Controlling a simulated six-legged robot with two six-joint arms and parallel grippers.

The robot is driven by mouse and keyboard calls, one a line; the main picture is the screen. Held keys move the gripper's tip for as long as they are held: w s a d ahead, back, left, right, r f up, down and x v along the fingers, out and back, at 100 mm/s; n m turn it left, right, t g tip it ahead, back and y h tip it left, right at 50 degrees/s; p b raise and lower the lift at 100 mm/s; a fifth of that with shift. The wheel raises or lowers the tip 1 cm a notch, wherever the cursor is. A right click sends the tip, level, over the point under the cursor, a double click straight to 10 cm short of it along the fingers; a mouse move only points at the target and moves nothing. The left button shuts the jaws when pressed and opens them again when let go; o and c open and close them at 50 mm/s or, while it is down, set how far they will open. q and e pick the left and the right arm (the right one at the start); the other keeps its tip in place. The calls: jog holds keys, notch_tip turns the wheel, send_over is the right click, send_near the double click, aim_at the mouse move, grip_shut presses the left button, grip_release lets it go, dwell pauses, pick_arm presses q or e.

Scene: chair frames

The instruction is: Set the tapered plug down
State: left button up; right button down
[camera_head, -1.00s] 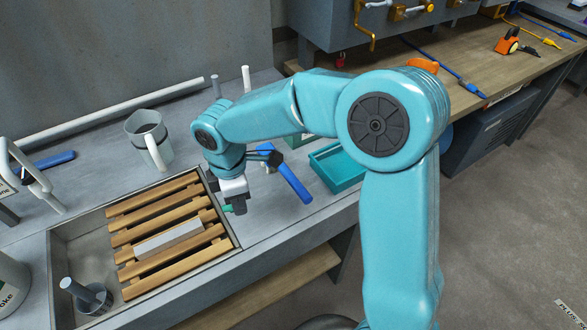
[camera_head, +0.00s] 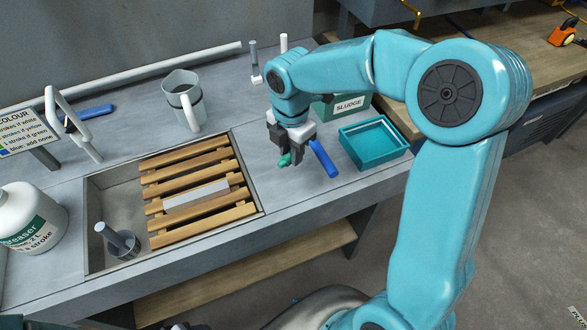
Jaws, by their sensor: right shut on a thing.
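My right gripper (camera_head: 288,158) is shut on the tapered plug (camera_head: 284,160), a small green piece. Only a little of the plug shows below the dark fingers; the rest is hidden. The gripper points down over the grey bench, right of the slatted wooden rack (camera_head: 166,190) and close beside a blue-handled tool (camera_head: 322,158). I cannot tell whether the plug touches the bench. Small dark and white parts at the bottom edge may be my left gripper; its fingers cannot be made out.
A teal tray (camera_head: 352,152) and a green box labelled SLUDGE (camera_head: 362,103) stand to the right. A grey jug (camera_head: 185,113) stands behind the rack. The rack lies over a sunken basin (camera_head: 112,198) holding a dark round pot with a rod. A white bottle (camera_head: 30,228) stands left.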

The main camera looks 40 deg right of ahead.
aim_at(291, 180)
notch_tip(291, 180, down, 8)
jog(key=shift+r, duration=0.1)
jog(key=shift+f, duration=0.3)
jog(key=shift+f, duration=0.1)
jog(key=c, duration=0.9)
grip_release()
